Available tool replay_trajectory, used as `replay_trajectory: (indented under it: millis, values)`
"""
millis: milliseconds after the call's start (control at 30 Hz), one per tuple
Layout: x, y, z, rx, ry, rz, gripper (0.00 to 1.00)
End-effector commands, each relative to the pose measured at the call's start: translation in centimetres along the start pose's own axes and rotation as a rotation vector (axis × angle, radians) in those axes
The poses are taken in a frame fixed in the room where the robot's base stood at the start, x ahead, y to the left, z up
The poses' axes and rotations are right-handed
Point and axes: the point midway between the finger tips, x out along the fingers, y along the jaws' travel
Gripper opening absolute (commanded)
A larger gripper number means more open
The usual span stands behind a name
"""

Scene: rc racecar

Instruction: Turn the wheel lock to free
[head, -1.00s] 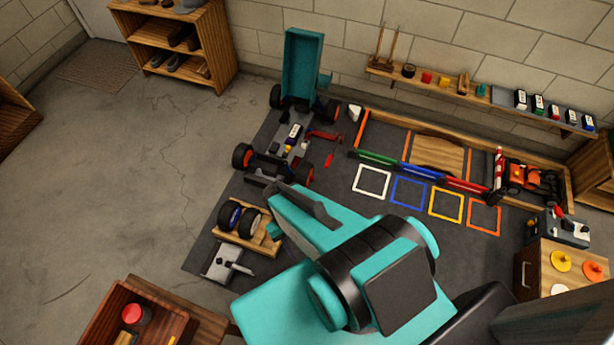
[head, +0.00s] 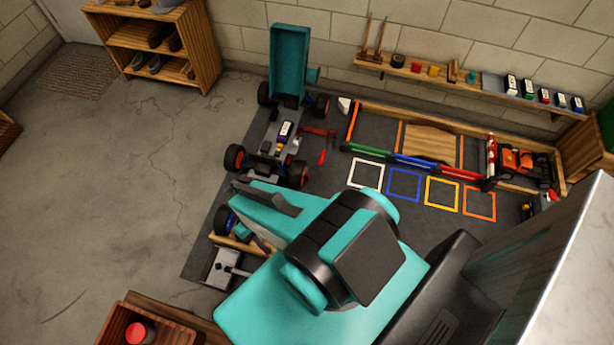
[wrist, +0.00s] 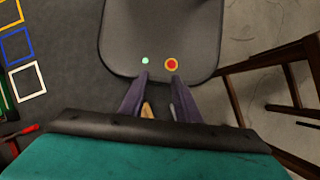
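I cannot pick out the wheel lock with certainty. A grey box with a lever (head: 226,270) lies at the mat's lower left in the head view. Above it is a wooden holder (head: 240,242) with a wheel (head: 224,218), mostly hidden by my arm. The open car chassis (head: 268,160) stands farther up the mat, its teal body (head: 290,62) raised behind it. My gripper (head: 262,198) is over the mat, between chassis and holder in the picture. In the wrist view my gripper (wrist: 159,77) has its two fingers apart, with nothing visibly held.
Coloured squares (head: 404,184) lie on the dark mat right of the chassis, with a striped barrier (head: 415,165) behind them. A red-orange car (head: 520,163) stands at the right. A wooden tray with a red knob (head: 138,333) is at lower left. The left floor is clear.

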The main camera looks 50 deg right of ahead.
Motion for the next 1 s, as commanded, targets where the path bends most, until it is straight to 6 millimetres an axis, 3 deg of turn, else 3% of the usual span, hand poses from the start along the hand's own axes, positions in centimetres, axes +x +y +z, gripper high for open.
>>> replay_trajectory:
  millis: [467, 667, 1000]
  values:
    - [0.9, 0.0, -0.9, 0.035, -0.006, -0.028, 0.3]
    - [3.3, 0.4, -3.3, 0.141, -0.023, -0.112, 0.3]
    - [7.9, 1.5, -9.2, 0.417, -0.074, -0.346, 0.3]
